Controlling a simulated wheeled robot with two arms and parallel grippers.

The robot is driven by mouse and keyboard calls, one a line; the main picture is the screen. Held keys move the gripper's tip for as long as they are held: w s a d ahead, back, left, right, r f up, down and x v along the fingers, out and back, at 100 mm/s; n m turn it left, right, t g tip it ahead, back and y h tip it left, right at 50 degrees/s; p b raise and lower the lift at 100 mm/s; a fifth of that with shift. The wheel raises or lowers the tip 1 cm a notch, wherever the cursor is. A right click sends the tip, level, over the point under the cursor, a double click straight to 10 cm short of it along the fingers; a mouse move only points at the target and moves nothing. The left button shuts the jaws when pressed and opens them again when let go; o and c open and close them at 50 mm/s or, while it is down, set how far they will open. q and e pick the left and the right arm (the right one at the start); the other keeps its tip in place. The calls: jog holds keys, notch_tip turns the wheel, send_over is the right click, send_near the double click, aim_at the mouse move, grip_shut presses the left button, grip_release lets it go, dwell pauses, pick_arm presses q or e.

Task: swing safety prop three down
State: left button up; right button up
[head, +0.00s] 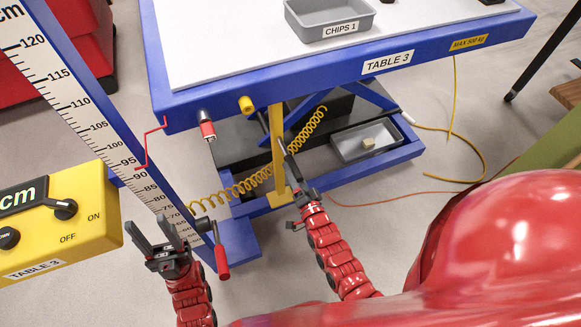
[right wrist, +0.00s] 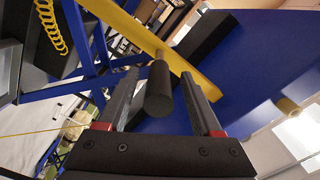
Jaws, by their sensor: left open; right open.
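The yellow safety prop (head: 277,130) of Table 3 (head: 387,62) runs nearly upright from under the blue table edge toward the lower blue frame. In the right wrist view the yellow bar (right wrist: 190,70) crosses diagonally, with a black cylindrical handle (right wrist: 158,90) standing out from it. My right gripper (head: 290,165) is in front of the prop. Its open fingers (right wrist: 160,100) lie on either side of the handle, with gaps visible. My left gripper (head: 162,230) is open and empty at the lower left, beside the height scale. I cannot tell whether the prop's foot bears on the frame.
A red-handled crank (head: 220,252) is just right of my left gripper. A yellow coiled hose (head: 235,188) passes behind the prop. A yellow control box (head: 75,220) stands at left. A grey tray (head: 366,142) sits on the lower frame, and a CHIPS 1 bin (head: 331,17) on the tabletop.

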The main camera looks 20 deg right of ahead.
jog(key=s+d, duration=0.1)
jog(key=s, duration=1.4)
jog(key=shift+b, duration=0.45)
